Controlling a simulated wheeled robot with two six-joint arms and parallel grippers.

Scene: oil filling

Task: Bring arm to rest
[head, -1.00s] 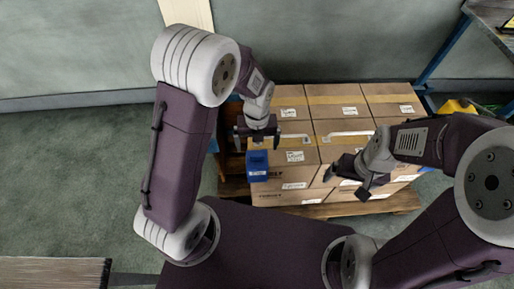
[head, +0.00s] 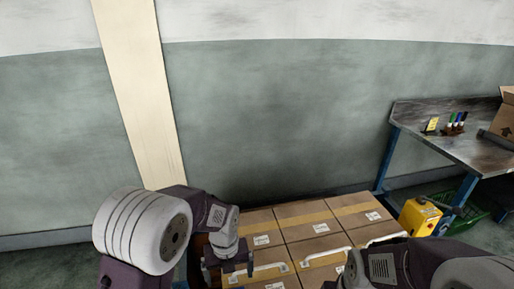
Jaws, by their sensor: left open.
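My left gripper (head: 228,264) shows at the lower left of the head view. It is open, over the left side of the stacked cardboard boxes (head: 312,232), with nothing seen between its fingers. My right arm (head: 400,265) comes in from the lower right over the right side of the boxes. Its gripper is at or below the bottom edge, and its fingers cannot be made out.
White handles (head: 325,256) lie across the boxes. A workbench (head: 455,140) with blue legs stands at the right, with marker pens and a carton (head: 507,115) on it. A yellow device (head: 420,217) and a green crate stand below it. A wall closes off the back.

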